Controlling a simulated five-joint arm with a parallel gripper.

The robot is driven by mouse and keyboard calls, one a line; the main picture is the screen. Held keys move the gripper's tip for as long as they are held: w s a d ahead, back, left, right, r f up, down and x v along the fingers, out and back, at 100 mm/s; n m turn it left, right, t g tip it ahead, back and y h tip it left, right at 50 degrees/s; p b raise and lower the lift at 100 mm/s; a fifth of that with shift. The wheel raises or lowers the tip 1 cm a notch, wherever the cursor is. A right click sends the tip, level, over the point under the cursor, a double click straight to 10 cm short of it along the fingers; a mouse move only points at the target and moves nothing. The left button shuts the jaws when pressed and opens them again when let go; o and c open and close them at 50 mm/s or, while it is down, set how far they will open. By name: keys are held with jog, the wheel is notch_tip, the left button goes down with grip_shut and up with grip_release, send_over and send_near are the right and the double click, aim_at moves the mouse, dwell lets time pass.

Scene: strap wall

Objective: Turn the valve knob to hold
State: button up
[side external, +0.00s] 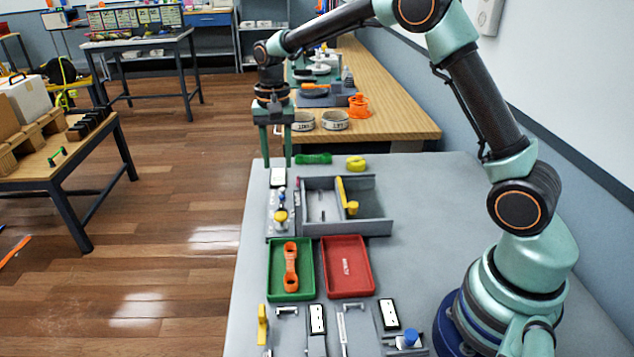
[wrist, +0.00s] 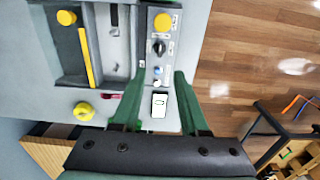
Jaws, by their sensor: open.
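A narrow grey control panel (wrist: 150,65) stands upright in the wrist view, with a black knob (wrist: 158,47) on it. The knob has a pale pointer line and small labels beside it, too small to read. A larger yellow knob (wrist: 162,22) sits above it in the picture, and small blue and white controls (wrist: 157,71) sit below it. In the side view the panel (side external: 280,222) is at the table's left edge. My gripper (wrist: 158,75) is open and empty. In the side view my gripper (side external: 277,163) points down above the panel's far end, apart from the knobs.
A grey open tray (side external: 345,222) with a yellow bar adjoins the panel. Green (side external: 276,290) and red (side external: 348,266) trays lie nearer, an orange part in the green one. A green part (side external: 313,158) and yellow ring (side external: 356,162) lie beyond. The table's right middle is clear.

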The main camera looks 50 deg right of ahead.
aim_at(281, 204)
notch_tip(281, 204, down, 12)
jog(key=shift+r, duration=0.1)
dwell(0.4)
jog(key=shift+c, duration=0.3)
grip_shut()
